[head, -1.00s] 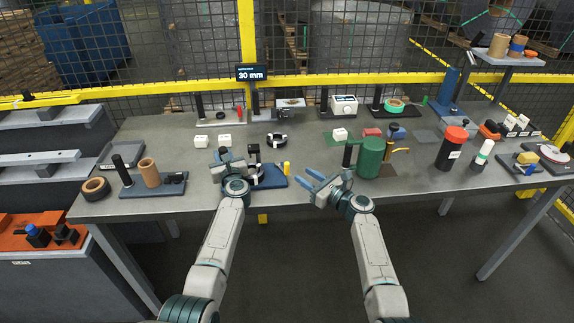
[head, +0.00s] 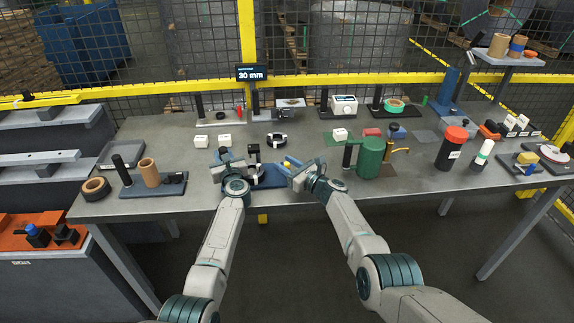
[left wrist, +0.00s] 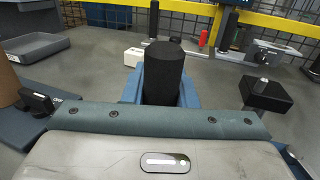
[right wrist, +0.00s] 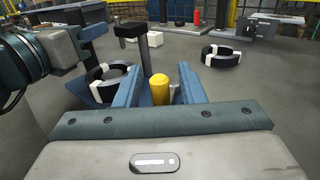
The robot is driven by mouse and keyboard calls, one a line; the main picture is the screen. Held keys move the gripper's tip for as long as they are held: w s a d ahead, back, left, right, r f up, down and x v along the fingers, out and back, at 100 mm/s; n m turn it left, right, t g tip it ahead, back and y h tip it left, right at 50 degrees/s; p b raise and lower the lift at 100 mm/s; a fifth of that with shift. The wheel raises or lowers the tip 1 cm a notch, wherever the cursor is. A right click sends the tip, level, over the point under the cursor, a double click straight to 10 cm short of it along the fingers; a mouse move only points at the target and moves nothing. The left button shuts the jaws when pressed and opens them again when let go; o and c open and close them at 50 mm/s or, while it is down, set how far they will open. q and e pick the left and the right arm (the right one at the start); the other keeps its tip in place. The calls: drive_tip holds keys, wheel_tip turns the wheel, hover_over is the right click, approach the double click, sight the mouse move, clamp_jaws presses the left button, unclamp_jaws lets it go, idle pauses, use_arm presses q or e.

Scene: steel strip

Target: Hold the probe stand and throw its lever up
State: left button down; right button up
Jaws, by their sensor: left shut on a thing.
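The probe stand has a blue base (head: 270,178), a post with a black head (head: 254,149), a black-and-white ring (right wrist: 112,75) and an upright yellow lever (right wrist: 160,88). My left gripper (head: 223,157) is shut on the stand's black grip post (left wrist: 164,72), which stands upright between its fingers. My right gripper (right wrist: 162,85) is open at the right end of the stand. Its blue fingers stand on either side of the yellow lever, with gaps visible in the right wrist view.
A green cylinder (head: 370,158) stands close to the right of my right gripper. Another black-and-white ring (head: 277,140) and white blocks (head: 201,141) lie behind the stand. A tan roll (head: 149,173) stands on a plate at left. The table between is mostly clear.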

use_arm(q)
drive_tip(key=shift+f, duration=0.1)
use_arm(e)
clamp_jaws()
drive_tip(key=shift+a, duration=0.1)
drive_tip(key=shift+s+a+f+m+t+h, duration=0.1)
drive_tip(key=shift+s+a+m+t+h, duration=0.15)
drive_tip(key=shift+m+t+h, duration=0.4)
drive_tip(key=shift+s+a+m+t+h, duration=0.1)
drive_tip(key=shift+a+m+t+h, duration=0.2)
drive_tip(key=shift+m+t+h, duration=0.4)
drive_tip(key=shift+s+a+m+t+h, duration=0.1)
drive_tip(key=shift+a+m+t+h, duration=0.3)
drive_tip(key=shift+h, duration=0.45)
drive_tip(key=shift+d, duration=0.1)
unclamp_jaws()
